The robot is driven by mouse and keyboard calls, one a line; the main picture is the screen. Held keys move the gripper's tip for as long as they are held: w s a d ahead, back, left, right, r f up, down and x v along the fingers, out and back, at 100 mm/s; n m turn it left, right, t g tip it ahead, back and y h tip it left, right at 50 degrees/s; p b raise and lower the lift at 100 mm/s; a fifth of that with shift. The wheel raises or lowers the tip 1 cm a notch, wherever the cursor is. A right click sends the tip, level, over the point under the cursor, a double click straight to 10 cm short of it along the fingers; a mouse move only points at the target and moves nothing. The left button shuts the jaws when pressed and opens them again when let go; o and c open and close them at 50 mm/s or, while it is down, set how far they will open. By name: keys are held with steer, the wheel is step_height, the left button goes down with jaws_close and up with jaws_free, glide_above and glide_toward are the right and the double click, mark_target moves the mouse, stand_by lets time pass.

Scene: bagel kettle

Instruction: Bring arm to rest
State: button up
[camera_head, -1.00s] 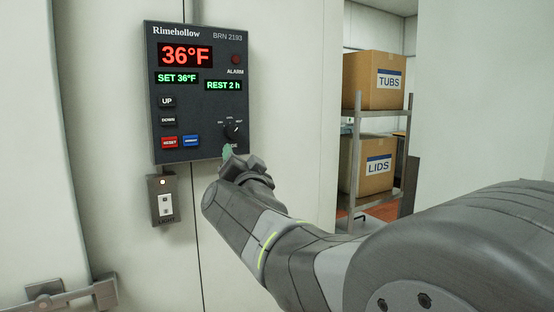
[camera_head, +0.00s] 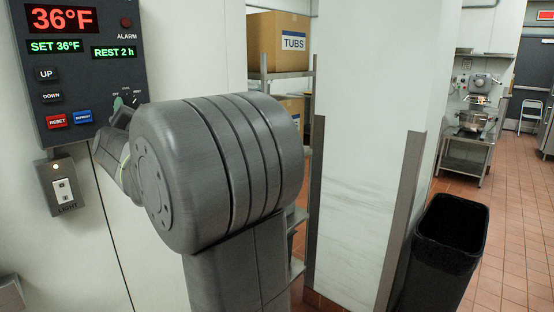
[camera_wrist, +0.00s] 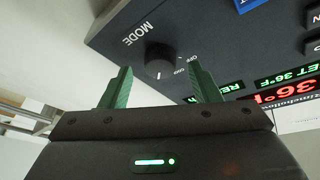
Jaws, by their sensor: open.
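My gripper (camera_wrist: 162,86) is open and empty, with its two green fingers apart in the wrist view. The round dark MODE knob (camera_wrist: 160,57) is just beyond the fingertips, between them in the picture and clear of both; the depth gap is hard to judge. In the head view my arm stands large in front of the lower right of the control panel (camera_head: 74,62). It hides most of my gripper; a bit of green finger (camera_head: 117,103) shows by the knob's scale. The panel reads 36°F, SET 36°F and REST 2 h.
A light switch (camera_head: 62,188) is below the panel. A shelf with a TUBS box (camera_head: 278,40) stands behind my arm. A white wall end (camera_head: 365,150) and a black bin (camera_head: 445,250) are to the right. Tiled floor (camera_head: 510,200) lies open beyond.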

steer(key=shift+x, duration=1)
steer(key=shift+d, duration=0.1)
steer(key=b+v, duration=0.3)
steer(key=v, duration=1)
steer(key=w+a+r+n+g+y+p, duration=0.1)
steer(key=w+a+n, duration=0.1)
steer(key=w+n, duration=0.1)
steer(key=w+a+r+n+g+y+p, duration=0.1)
steer(key=w+a+n+y+p, duration=0.1)
steer(key=w+n, duration=0.2)
steer(key=w+a+r+n+g+y+p, duration=0.1)
steer(key=w+a+n+y+p, duration=0.1)
steer(key=w+n, duration=0.2)
steer(key=shift+a+r+n, duration=0.3)
steer(key=shift+n, duration=0.7)
steer(key=b+v, duration=0.3)
steer(key=v, duration=0.8)
steer(key=shift+f+b, duration=0.35)
